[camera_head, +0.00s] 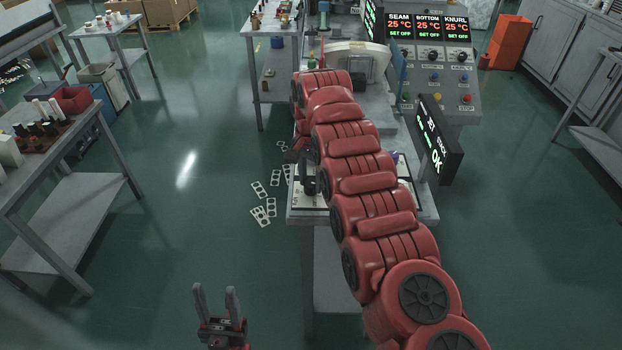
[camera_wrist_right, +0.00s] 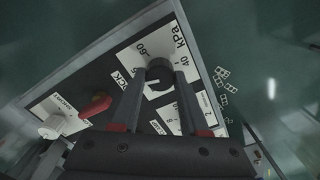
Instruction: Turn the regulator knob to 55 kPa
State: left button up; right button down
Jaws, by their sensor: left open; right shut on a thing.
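The regulator knob (camera_wrist_right: 160,67) is round and black and sits on a panel with a white kPa scale (camera_wrist_right: 180,52) in the right wrist view. The numbers 60 and 40 are readable around it. My right gripper (camera_wrist_right: 161,82) has one finger on each side of the knob and is shut on it. The fingers hide part of the dial, and I cannot tell the exact pointer reading. My left gripper (camera_head: 218,308) is open and empty at the bottom, over the floor.
A red lever (camera_wrist_right: 97,106) and a white knob (camera_wrist_right: 52,127) are on the same panel. A display reading OK (camera_head: 437,143) stands right of the bench (camera_head: 428,207). A control console (camera_head: 435,75) is behind. Flat punched cards (camera_head: 263,216) lie on the floor.

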aim_at(311, 183)
dwell(0.4)
jog(key=shift+c, duration=2.1)
grip_release()
jog(key=shift+r, duration=0.1)
notch_tip(311, 183, up, 17)
jog(key=p, duration=1.6)
jog(key=shift+r+p, duration=0.15)
jog(key=shift+p, duration=0.15)
